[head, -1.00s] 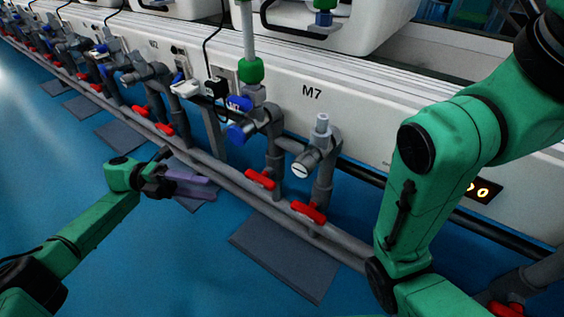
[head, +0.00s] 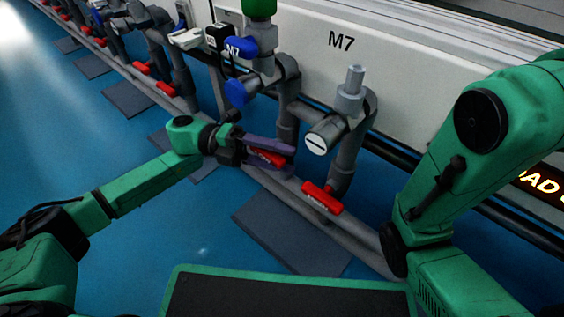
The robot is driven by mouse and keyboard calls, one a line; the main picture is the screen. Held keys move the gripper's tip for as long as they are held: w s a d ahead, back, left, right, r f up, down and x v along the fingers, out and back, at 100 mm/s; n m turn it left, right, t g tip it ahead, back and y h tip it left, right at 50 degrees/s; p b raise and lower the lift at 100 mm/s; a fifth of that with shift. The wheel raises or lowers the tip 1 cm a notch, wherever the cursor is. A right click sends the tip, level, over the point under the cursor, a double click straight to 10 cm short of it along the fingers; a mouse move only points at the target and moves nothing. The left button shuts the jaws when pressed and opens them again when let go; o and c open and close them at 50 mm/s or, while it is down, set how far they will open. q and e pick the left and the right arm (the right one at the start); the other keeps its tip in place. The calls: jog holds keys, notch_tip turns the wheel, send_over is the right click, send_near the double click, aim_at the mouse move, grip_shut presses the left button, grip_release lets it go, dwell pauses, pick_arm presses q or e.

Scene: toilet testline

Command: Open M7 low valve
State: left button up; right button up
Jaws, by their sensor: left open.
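Two red low valve handles sit on the grey pipes below the M7 lettering (head: 341,41). The left red handle (head: 268,157) shows between the purple fingers of my left gripper (head: 272,153), which is open around or just in front of it. Whether the fingers touch it cannot be told. The right red handle (head: 322,197) is fully visible on the lower pipe, to the right of the gripper and apart from it. My right arm shows at the right, but its gripper is out of view.
A grey valve with a slotted round face (head: 317,142) stands above the right one. A dark mat (head: 290,232) lies on the blue floor. More red handles (head: 142,68) line the left.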

pick_arm(q)
jog(key=shift+d, duration=0.2)
grip_shut()
jog(key=shift+r+h, duration=0.1)
jog(key=shift+h, duration=0.2)
jog(key=h, duration=0.1)
jog(key=n+h, duration=0.1)
jog(key=shift+a+r+n+h+p, duration=0.1)
jog(key=shift+r+n+h+p, duration=0.2)
jog(key=shift+r+h, duration=0.1)
jog(key=shift+w+a+r+n+h, duration=0.15)
jog(key=shift+n+h, duration=0.35)
jog(key=shift+h, duration=0.25)
jog(key=shift+r+n+h, duration=0.15)
jog(key=shift+n+h, duration=0.35)
jog(key=shift+h, duration=0.25)
grip_release()
